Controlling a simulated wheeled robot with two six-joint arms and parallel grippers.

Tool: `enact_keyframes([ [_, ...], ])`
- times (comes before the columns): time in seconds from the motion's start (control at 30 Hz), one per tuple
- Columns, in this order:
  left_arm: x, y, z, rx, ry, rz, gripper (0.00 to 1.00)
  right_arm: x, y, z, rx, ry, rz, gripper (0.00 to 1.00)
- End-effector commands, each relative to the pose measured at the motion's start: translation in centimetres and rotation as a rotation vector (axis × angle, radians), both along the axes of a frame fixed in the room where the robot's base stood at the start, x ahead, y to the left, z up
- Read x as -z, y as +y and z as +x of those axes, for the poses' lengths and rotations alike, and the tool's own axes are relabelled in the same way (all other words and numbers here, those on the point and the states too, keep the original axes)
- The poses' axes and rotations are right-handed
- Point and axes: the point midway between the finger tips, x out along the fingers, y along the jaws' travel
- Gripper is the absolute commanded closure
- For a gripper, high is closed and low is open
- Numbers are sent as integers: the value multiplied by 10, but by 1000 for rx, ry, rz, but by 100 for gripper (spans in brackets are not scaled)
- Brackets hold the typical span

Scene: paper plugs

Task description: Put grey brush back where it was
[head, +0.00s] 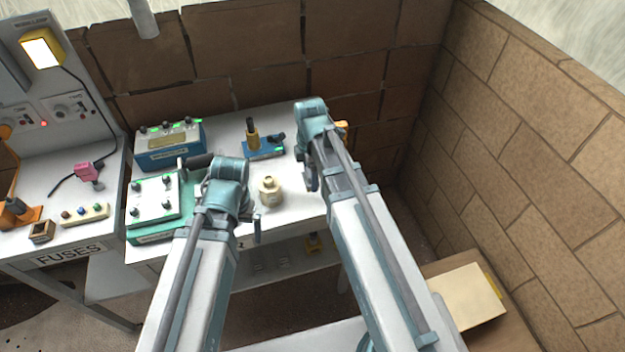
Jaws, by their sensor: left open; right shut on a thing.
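I cannot make out the grey brush for sure in the head view. My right gripper (312,182) is over the right part of the white table (222,130), partly covered by my own arm. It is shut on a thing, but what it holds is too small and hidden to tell. My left gripper (257,232) is open near the table's front edge, in front of a cream bottle (270,192) and apart from it.
A blue box with green lights (170,148) and a green unit with a white top (152,198) stand at left. A small blue stand (264,148) is at the back. The fuses bench (60,240) is further left. Brick walls close the back and right.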

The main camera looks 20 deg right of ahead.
Motion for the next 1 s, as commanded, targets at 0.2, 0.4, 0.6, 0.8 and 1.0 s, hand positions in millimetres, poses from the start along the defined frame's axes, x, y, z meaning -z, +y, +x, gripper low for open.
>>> enact_keyframes([
  [0.2, 2, 0, 0, 0, 0, 0, 0, 1, -7, 11, 2, 0, 0, 78],
  [0.4, 31, 0, 0, 0, 0, 0, 0, 31, -8, 10, 0, 0, 0, 78],
  [0.6, 38, 0, 0, 0, 0, 0, 0, 38, -8, 10, 0, 0, 0, 78],
  [0.8, 37, 0, 0, 0, 0, 0, 0, 37, -8, 10, 0, 0, 0, 78],
  [1.0, 39, 0, 0, 0, 0, 0, 0, 39, -8, 10, 1, 0, 0, 13],
])
